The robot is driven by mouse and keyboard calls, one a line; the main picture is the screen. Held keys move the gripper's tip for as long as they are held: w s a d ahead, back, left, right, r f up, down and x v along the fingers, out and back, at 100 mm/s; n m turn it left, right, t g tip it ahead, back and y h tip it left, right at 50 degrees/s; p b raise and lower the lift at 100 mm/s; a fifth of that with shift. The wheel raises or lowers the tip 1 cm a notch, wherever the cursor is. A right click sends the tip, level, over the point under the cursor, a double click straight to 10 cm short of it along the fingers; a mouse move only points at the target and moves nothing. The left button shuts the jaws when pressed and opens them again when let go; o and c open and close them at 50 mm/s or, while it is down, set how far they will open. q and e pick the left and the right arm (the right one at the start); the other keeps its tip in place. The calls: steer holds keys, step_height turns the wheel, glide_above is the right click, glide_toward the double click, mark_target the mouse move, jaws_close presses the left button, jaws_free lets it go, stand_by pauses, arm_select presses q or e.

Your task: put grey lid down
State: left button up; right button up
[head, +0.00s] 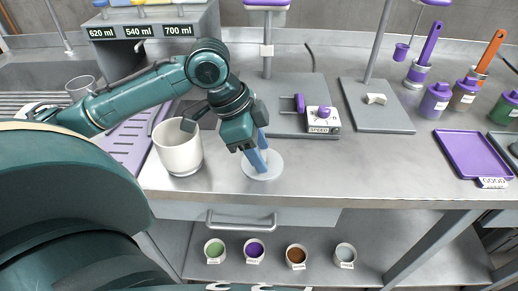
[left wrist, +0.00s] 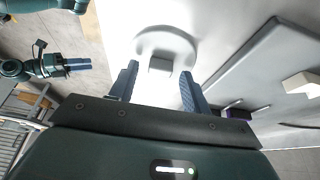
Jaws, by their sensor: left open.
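The grey lid (head: 262,168) is a pale round disc lying flat on the counter, in front of the grey machine base. In the left wrist view the lid (left wrist: 168,37) shows a small block-like knob (left wrist: 160,65). My left gripper (head: 263,163) points down over the lid with its blue fingers open. In the left wrist view the fingers (left wrist: 159,75) stand on either side of the knob, with gaps visible. My right gripper (left wrist: 77,66) shows only in the left wrist view, at the far left and away from the lid; its opening is unclear.
A white pot (head: 178,148) stands close left of the lid. Behind is a machine base with a SPEED dial (head: 321,119). A purple tray (head: 473,153) lies far right. Several small pots, one purple (head: 254,249), stand on the lower shelf. Counter right of the lid is clear.

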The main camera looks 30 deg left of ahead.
arm_select(q)
steer(key=p+v, duration=0.2)
steer(key=v, duration=0.9)
steer(key=shift+r, duration=0.4)
steer(key=shift+s, duration=0.1)
